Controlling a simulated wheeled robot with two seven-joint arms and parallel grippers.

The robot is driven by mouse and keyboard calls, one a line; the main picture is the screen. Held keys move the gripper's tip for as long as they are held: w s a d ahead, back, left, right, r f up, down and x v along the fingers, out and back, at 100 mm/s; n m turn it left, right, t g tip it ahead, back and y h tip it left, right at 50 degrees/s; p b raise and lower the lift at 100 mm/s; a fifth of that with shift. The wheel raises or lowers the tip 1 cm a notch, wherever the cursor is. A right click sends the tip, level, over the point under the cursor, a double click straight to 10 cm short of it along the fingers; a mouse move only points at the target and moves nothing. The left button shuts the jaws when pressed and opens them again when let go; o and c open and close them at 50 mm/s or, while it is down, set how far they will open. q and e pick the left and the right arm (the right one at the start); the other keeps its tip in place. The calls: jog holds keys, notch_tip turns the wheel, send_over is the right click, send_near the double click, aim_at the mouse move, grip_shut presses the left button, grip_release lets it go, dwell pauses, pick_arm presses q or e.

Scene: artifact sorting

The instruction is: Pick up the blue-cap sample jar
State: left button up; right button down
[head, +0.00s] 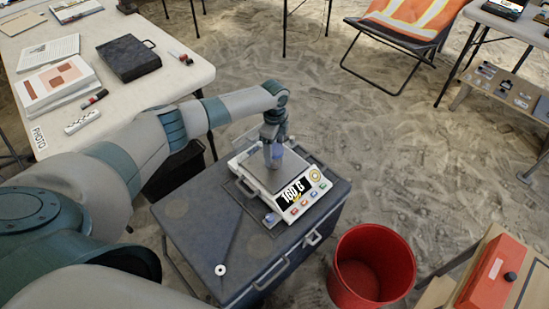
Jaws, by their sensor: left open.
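The blue-cap sample jar (277,155) stands on the plate of a white digital scale (248,184), on top of a dark grey case (189,220). It is small and mostly covered by my left gripper (274,157), so only a bluish part shows. My left gripper points down over the jar with its fingers open around or beside it; I cannot tell whether they touch it. My right gripper is not in view.
The scale display seems to read 160. A red bucket (371,262) stands right of the case. A white table (190,75) with papers and a black box (128,60) is at left. An orange folding chair (405,25) is behind; sandy ground lies between.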

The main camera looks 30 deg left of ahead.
pick_arm(q)
jog(key=shift+f, duration=0.7)
jog(key=c, duration=1.2)
jog(key=shift+c, duration=0.7)
jog(key=shift+r, duration=0.15)
jog(key=shift+w+r, duration=0.1)
jog(key=shift+r, duration=0.5)
notch_tip(320, 180, up, 2)
jog(key=shift+r, duration=0.15)
jog(key=d+r+b, duration=0.1)
jog(key=d+r, duration=0.6)
jog(key=d, duration=0.4)
jog(key=shift+d+r, duration=0.15)
jog(key=shift+d, duration=0.25)
